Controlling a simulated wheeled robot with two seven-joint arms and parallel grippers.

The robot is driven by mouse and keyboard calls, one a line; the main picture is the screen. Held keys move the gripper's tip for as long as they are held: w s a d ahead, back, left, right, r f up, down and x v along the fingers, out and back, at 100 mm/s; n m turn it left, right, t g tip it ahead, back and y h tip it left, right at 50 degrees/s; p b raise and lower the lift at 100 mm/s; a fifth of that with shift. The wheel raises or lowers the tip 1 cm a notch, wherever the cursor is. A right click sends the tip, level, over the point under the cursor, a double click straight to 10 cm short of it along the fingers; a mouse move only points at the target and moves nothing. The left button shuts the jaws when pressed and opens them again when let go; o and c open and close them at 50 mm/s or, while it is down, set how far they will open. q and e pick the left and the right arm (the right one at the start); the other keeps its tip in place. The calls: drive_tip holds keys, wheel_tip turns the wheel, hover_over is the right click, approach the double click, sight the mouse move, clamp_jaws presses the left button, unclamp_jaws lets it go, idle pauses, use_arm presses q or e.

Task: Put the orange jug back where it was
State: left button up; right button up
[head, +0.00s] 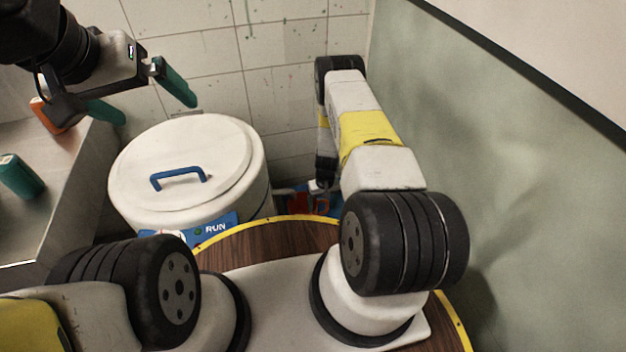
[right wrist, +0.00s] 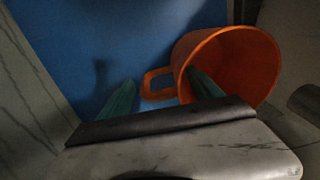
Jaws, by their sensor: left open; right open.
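The orange jug (right wrist: 235,62) is in the right wrist view at the upper right, its wide mouth towards the camera and its loop handle (right wrist: 150,84) pointing left. My right gripper (right wrist: 160,80) is open, its green fingers on either side of the handle. The right finger overlaps the jug's mouth; I cannot tell if it is inside or in front. In the head view my right gripper (head: 319,188) is small and partly hidden low beside the white bucket. My left gripper (head: 156,108) is open and empty above the left side of the bucket.
A white bucket (head: 130,204) with a lid and blue handle (head: 178,176) stands in the middle. An orange item (head: 50,116) and a green item (head: 20,177) are on the left counter (head: 60,185). A blue surface (right wrist: 110,45) lies behind the jug. A grey-green wall (head: 500,150) is close on the right.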

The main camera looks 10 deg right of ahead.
wheel_tip(320, 180, up, 8)
drive_tip(key=shift+d+f, duration=0.1)
drive_tip(key=shift+d, duration=0.05)
drive_tip(key=w+a+r+t+y, duration=0.1)
drive_tip(key=a+r+t, duration=0.1)
drive_tip(key=r, duration=1.7)
drive_tip(key=a+r+t, duration=0.1)
drive_tip(key=a+r, duration=0.1)
drive_tip(key=r, duration=1.8)
drive_tip(key=s+a+r+t, duration=0.1)
drive_tip(key=s+r, duration=0.9)
drive_tip(key=s, duration=0.2)
drive_tip(key=s+a+r+t, duration=0.1)
drive_tip(key=s+r+t, duration=0.1)
drive_tip(key=s+r, duration=0.7)
drive_tip(key=s, duration=0.4)
drive_tip(key=shift+s+r+y, duration=0.2)
drive_tip(key=shift+r+y, duration=0.1)
drive_tip(key=shift+r, duration=0.05)
